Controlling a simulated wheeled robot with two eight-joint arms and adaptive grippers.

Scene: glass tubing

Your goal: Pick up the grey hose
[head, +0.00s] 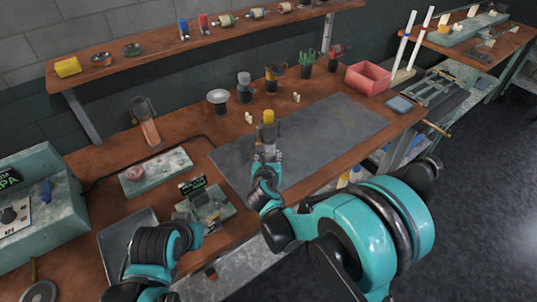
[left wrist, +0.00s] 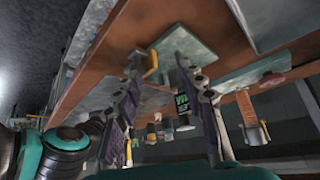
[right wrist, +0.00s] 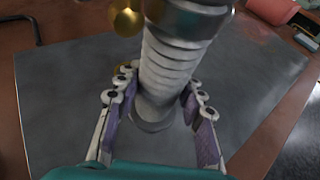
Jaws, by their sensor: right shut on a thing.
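The grey hose (right wrist: 170,70) is a ribbed grey piece with smooth collars at its ends, seen in the right wrist view. My right gripper (right wrist: 153,108) is shut on it, with a purple-padded finger on each side. In the head view the right gripper (head: 267,156) is over the grey mat, and the hose (head: 267,133) stands up from it below a yellow top. My left gripper (left wrist: 168,105) is open, with nothing between its fingers. In the head view its arm is at the lower left and its fingertips are hard to make out.
The grey mat (head: 335,130) covers the middle of the wooden bench. A small device with a display (head: 207,203) and a grey tray (head: 128,238) are near the left arm. Cups and tools line the back, with a pink bin (head: 368,78) at the right.

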